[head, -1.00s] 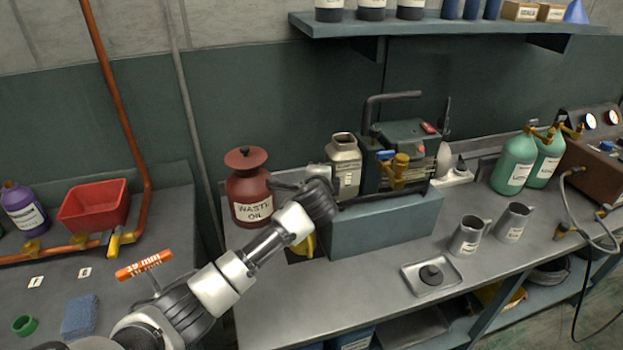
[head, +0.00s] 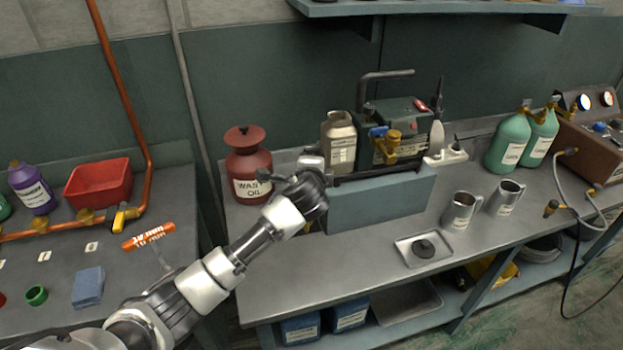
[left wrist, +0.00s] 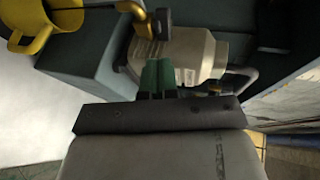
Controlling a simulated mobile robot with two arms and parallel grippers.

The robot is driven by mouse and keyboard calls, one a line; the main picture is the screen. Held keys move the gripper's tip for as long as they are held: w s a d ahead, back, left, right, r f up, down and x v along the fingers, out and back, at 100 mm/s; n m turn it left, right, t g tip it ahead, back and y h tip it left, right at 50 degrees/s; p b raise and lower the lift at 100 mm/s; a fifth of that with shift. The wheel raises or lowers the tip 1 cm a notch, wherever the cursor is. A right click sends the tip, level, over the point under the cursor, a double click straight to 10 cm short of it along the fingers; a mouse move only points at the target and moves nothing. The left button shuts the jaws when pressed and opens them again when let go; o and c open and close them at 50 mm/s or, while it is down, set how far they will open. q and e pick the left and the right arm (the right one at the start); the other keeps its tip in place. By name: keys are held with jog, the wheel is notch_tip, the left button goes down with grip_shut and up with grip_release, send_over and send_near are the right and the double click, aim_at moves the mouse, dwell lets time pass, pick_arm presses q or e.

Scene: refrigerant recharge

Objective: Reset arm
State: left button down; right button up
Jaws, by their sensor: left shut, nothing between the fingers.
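My left arm reaches in from the lower left in the head view. My right gripper is out of view.
Two metal jugs (head: 460,211) and a small tray (head: 401,254) are at the right on the bench. The bench front (head: 290,292) is clear.

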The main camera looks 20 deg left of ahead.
pick_arm(q)
jog(key=shift+v, duration=3.55)
jog(key=s+f+n+g+h, duration=0.2)
jog(key=s+f+n+g, duration=0.35)
jog(key=s+f, duration=0.8)
jog(key=s+a+f+n+g, duration=0.1)
jog(key=s+n+g, duration=0.15)
jog(key=s, duration=0.55)
jog(key=s+a+f+n+g+h, duration=0.1)
jog(key=s+n, duration=0.2)
jog(key=s, duration=0.4)
jog(key=s+a+f+n+g, duration=0.1)
jog(key=s+f+n+g, duration=0.15)
jog(key=s, duration=0.55)
jog(key=s+f+x, duration=0.1)
jog(key=s+x, duration=0.2)
jog(key=x, duration=0.9)
jog(key=s+x, duration=0.2)
jog(key=x, duration=0.9)
jog(key=s+a+f+g, duration=0.1)
jog(key=s+a+f, duration=0.2)
jog(key=s+f, duration=1.4)
jog(key=shift+s+f+g+b, duration=0.15)
jog(key=shift+f+g+b, duration=0.2)
jog(key=shift+f+b, duration=0.15)
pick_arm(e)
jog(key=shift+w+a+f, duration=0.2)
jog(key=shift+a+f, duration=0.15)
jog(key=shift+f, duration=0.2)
